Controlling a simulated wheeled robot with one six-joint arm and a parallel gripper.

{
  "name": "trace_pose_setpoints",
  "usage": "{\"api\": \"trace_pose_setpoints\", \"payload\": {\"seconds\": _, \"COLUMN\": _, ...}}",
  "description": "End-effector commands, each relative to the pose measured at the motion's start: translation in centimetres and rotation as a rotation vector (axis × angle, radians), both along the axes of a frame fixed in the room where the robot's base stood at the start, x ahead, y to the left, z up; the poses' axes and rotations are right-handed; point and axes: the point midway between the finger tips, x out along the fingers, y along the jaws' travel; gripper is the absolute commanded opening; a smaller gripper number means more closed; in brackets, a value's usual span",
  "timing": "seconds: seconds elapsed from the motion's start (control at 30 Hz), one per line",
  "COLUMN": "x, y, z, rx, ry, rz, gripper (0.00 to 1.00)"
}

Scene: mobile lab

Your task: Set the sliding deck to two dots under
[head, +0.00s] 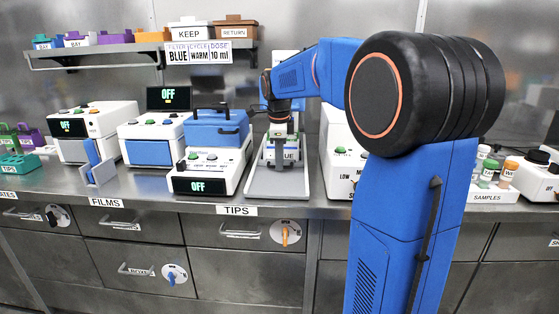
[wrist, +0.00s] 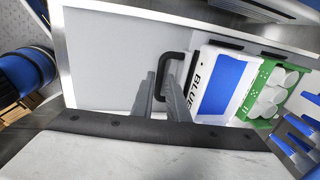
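The sliding deck is most likely the pale flat tray (head: 262,184) under my arm in the head view, and the pale grey panel (wrist: 110,50) in the wrist view. A black U-shaped handle (wrist: 163,72) stands by a white block lettered BLUE (wrist: 201,70) with a blue square. My gripper (wrist: 163,92) is at this handle, its two grey fingers apart with the handle's bar between them. I cannot tell whether they press on it. In the head view my gripper (head: 278,165) is low over the tray.
A green rack (wrist: 268,92) with white cups, white dots on its edge, lies beside the BLUE block. Blue pieces (wrist: 297,140) are at the right. A white instrument with a blue lid (head: 217,128) stands close left of the tray. A wall sign (head: 198,52) reads BLUE, WARM, 10 ml.

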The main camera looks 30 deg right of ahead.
Motion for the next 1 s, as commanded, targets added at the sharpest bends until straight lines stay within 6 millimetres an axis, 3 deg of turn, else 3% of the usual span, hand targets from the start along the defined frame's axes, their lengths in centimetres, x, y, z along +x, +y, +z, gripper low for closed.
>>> {"api": "trace_pose_setpoints", "payload": {"seconds": 0.27, "x": -0.1, "y": 0.1, "z": 0.0, "rx": 0.0, "ry": 0.0, "rz": 0.0, "gripper": 0.0}}
{"api": "trace_pose_setpoints", "payload": {"seconds": 0.6, "x": -2.6, "y": 1.8, "z": 0.1, "rx": 0.0, "ry": -0.002, "rz": 0.001, "gripper": 0.0}}
{"api": "trace_pose_setpoints", "payload": {"seconds": 0.87, "x": -2.7, "y": 1.9, "z": 0.1, "rx": 0.0, "ry": -0.002, "rz": 0.0, "gripper": 0.0}}
{"api": "trace_pose_setpoints", "payload": {"seconds": 0.93, "x": -2.7, "y": 1.9, "z": 0.1, "rx": 0.0, "ry": -0.002, "rz": 0.0, "gripper": 0.17}}
{"api": "trace_pose_setpoints", "payload": {"seconds": 1.0, "x": -2.7, "y": 1.9, "z": 0.1, "rx": 0.0, "ry": -0.002, "rz": 0.0, "gripper": 0.17}}
